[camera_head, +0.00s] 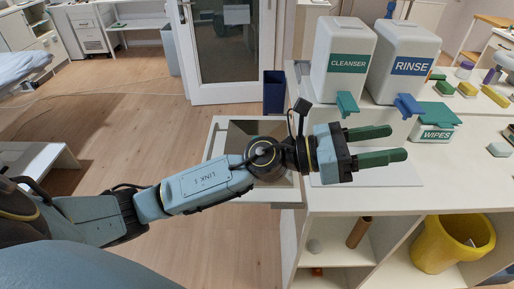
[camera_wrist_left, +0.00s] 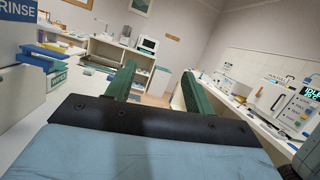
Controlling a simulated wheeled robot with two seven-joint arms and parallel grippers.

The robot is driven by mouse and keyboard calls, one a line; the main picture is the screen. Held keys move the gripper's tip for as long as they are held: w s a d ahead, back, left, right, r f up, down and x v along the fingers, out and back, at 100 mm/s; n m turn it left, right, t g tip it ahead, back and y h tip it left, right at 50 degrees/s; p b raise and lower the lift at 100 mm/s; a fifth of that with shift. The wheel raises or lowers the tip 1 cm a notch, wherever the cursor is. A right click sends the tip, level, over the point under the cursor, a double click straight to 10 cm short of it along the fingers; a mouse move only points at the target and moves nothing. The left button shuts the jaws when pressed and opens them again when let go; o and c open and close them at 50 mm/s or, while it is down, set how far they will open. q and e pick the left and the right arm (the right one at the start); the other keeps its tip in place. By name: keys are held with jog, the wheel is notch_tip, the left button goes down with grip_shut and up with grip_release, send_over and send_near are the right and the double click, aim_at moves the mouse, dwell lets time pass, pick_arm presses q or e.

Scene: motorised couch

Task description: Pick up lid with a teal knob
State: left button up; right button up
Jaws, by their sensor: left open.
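My left gripper (camera_head: 397,144) reaches in from the left over the white counter in the head view. Its two green fingers are apart with nothing between them, and they point right. The left wrist view also shows the open fingers (camera_wrist_left: 159,70), with the room beyond. I cannot make out a lid with a teal knob in either view. My right gripper is not in view.
On the counter (camera_head: 460,185) stand a CLEANSER dispenser (camera_head: 341,58), a RINSE dispenser (camera_head: 402,62) and a WIPES box (camera_head: 435,121), close behind the gripper. An open drawer (camera_head: 214,150) lies under my arm. A yellow bin (camera_head: 440,245) sits below.

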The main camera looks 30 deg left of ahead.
pick_arm(q)
notch_tip(320, 180, down, 2)
jog(key=d+f+m+g+y, duration=0.1)
jog(key=m+g, duration=0.3)
jog(key=m, duration=0.3)
jog(key=m+g+y, duration=0.2)
jog(key=m+y, duration=1)
jog(key=y, duration=0.8)
send_near(257, 138)
jog(key=x, duration=0.2)
jog(key=shift+w+a+f+b, duration=0.25)
jog(key=shift+a+f+b, duration=0.05)
jog(key=shift+b, duration=0.1)
jog(key=x, duration=0.5)
jog(key=shift+s+d+f, duration=0.1)
jog(key=shift+d+f, duration=0.15)
jog(key=shift+f, duration=0.2)
grip_shut()
